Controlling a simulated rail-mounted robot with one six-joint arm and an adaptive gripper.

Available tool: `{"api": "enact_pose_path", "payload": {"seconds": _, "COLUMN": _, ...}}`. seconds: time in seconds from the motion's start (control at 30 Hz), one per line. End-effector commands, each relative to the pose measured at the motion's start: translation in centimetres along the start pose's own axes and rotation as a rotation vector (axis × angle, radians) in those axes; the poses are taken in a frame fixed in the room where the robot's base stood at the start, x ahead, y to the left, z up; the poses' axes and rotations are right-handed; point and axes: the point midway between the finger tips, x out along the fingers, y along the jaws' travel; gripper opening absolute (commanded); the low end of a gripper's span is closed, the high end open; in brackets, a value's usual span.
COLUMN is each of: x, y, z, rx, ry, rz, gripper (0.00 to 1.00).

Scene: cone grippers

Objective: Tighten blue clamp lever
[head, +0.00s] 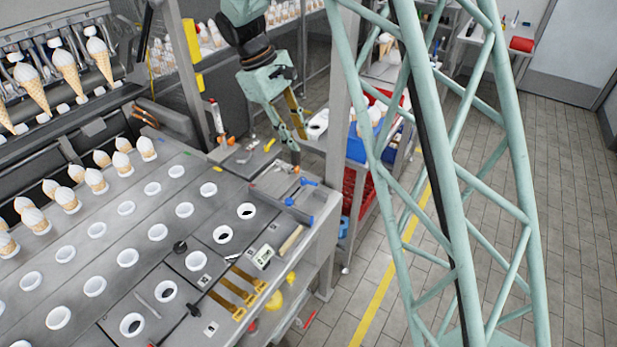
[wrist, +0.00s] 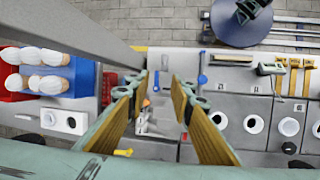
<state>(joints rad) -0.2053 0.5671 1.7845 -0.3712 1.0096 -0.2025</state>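Several small blue levers or clamps sit at the right end of the grey workbench in the head view, one at its back corner (head: 309,183) and one on a grey bracket lower down (head: 289,202). I cannot tell which is the blue clamp lever. A blue lever (wrist: 203,78) also shows in the wrist view, just right of the fingers. My gripper (head: 298,147) points down over the bench's back right area. In the wrist view my gripper (wrist: 162,85) is open, its two yellow-sided fingers apart with nothing held between them.
Orange-handled tools (head: 228,140) lie on the bench left of my gripper. A cart with a blue tray (head: 357,148) and red crate (head: 350,185) stands to the right. A grey post (head: 340,110) rises close by. White cups and cones fill the bench's left; tiled floor lies right.

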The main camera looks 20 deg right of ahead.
Motion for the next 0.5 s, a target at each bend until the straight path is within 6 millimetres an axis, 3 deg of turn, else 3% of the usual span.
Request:
{"api": "enact_pose_path", "payload": {"seconds": 0.3, "x": 3.4, "y": 0.0, "z": -3.9, "rx": -0.065, "ry": -0.048, "rz": 0.014, "gripper": 0.21}}
{"api": "enact_pose_path", "payload": {"seconds": 0.5, "x": 4.8, "y": 0.0, "z": -5.4, "rx": -0.091, "ry": -0.065, "rz": 0.021, "gripper": 0.21}}
